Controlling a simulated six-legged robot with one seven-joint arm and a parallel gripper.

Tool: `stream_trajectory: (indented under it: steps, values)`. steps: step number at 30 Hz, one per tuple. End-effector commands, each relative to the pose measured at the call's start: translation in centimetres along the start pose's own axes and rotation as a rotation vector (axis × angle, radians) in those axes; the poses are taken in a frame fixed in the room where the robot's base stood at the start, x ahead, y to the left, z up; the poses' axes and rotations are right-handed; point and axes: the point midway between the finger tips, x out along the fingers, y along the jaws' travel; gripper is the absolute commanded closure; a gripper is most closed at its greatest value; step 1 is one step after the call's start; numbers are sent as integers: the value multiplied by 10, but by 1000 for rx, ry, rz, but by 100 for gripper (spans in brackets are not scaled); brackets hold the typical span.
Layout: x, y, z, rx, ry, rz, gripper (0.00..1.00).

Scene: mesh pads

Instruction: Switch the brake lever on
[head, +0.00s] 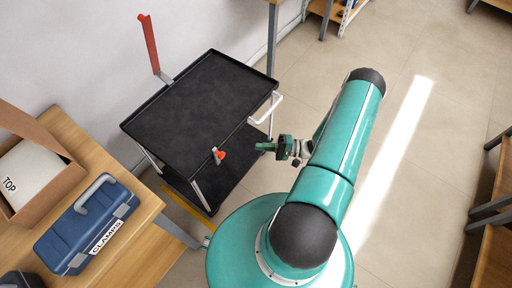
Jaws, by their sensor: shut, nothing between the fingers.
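A small orange-red lever (219,155) sits on the near edge of the black cart (205,95); it looks like the brake lever. Its exact tilt is too small to tell. My gripper (262,146) is to the right of the lever, off the cart's near right side, with its fingers pointing left toward it. A clear gap separates the two. The fingers are shut and hold nothing.
A tall red bar (149,45) rises at the cart's far left edge by the wall. A white handle (266,107) juts from the cart's right side. A wooden bench with a blue clamps case (88,226) and an open box (32,172) stands left. The floor at right is clear.

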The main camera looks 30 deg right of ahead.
Motion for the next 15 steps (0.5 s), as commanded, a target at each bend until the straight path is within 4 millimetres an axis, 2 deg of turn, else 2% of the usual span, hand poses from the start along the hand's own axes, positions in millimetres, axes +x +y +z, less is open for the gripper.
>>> stream_trajectory:
  steps: [12, 15]
  values:
    - [83, 0, 1, 2, -4, -2, 100]
    - [94, 0, 14, 4, -2, 0, 100]
